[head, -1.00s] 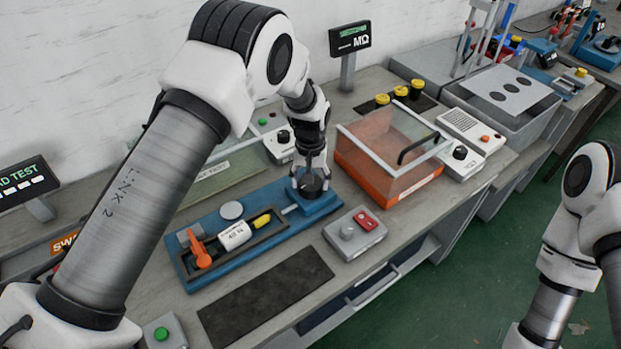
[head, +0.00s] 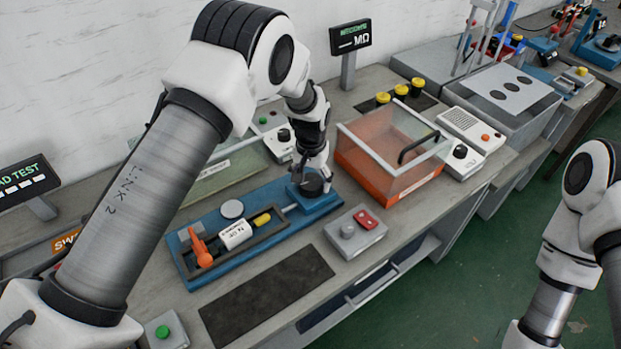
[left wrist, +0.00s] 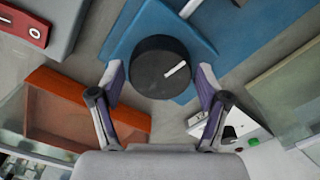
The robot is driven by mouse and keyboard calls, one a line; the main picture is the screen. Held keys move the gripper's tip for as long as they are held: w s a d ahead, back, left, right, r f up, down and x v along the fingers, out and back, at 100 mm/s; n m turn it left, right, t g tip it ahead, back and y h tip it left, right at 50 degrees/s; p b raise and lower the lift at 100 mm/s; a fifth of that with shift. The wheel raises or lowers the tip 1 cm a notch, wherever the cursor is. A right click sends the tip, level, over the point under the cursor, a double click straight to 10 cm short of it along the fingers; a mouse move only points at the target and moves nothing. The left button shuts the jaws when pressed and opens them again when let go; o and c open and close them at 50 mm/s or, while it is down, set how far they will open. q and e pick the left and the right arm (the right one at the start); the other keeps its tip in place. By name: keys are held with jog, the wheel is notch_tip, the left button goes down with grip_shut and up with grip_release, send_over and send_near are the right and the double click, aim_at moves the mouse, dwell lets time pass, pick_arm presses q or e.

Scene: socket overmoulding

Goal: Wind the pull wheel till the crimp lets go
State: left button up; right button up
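The black pull wheel (head: 312,186) stands at the right end of the blue pull fixture (head: 215,274). In the left wrist view the wheel (left wrist: 150,74) carries a white mark pointing to the upper right. My left gripper (left wrist: 160,72) has its fingers on opposite sides of the wheel, with what look like narrow gaps; it looks open. In the head view my left gripper (head: 314,172) is over the wheel. The crimp cannot be made out. My right gripper is out of view.
An orange box with a clear cover (head: 385,165) stands right of the wheel. A grey box with a red switch (head: 355,232) is in front. A dark mat (head: 268,292) lies along the front edge. A control box (head: 280,145) and small screen (head: 350,38) stand behind.

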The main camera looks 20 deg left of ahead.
aim_at(311, 181)
pick_arm(q)
jog(key=shift+w+f, duration=0.1)
jog(key=shift+w, duration=0.1)
notch_tip(311, 181, up, 12)
dwell(0.4)
dwell(0.4)
